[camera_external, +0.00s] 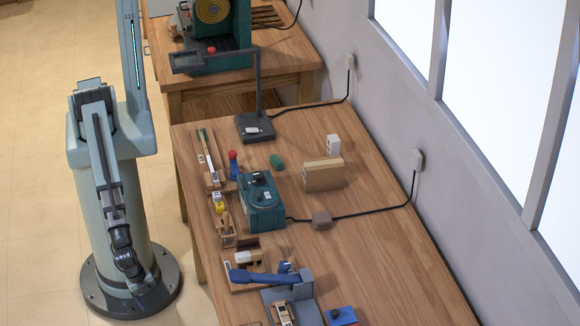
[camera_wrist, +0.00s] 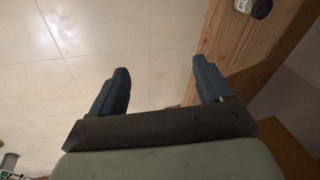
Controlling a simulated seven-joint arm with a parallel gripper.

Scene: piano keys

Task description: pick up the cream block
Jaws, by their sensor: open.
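I cannot tell for sure which thing is the cream block. A small off-white block (camera_external: 242,258) lies at a small wooden piece near the bench's left edge in the external view. A white upright block (camera_external: 333,144) stands farther back, behind a tan box (camera_external: 324,177). My gripper (camera_wrist: 161,78) is open and empty, its two dark fingers wide apart in the wrist view. In the external view my arm is folded at the left, with the dark hand low beside its column, off the bench. Neither block is clearly identifiable in the wrist view.
The wooden bench (camera_external: 365,255) has free room along its right side. A green device (camera_external: 261,205), a blue-handled tool (camera_external: 262,277) and a lamp (camera_external: 256,125) stand on it. Black cords run to the wall. The wrist view shows pale floor (camera_wrist: 130,25) and a wooden edge (camera_wrist: 228,45).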

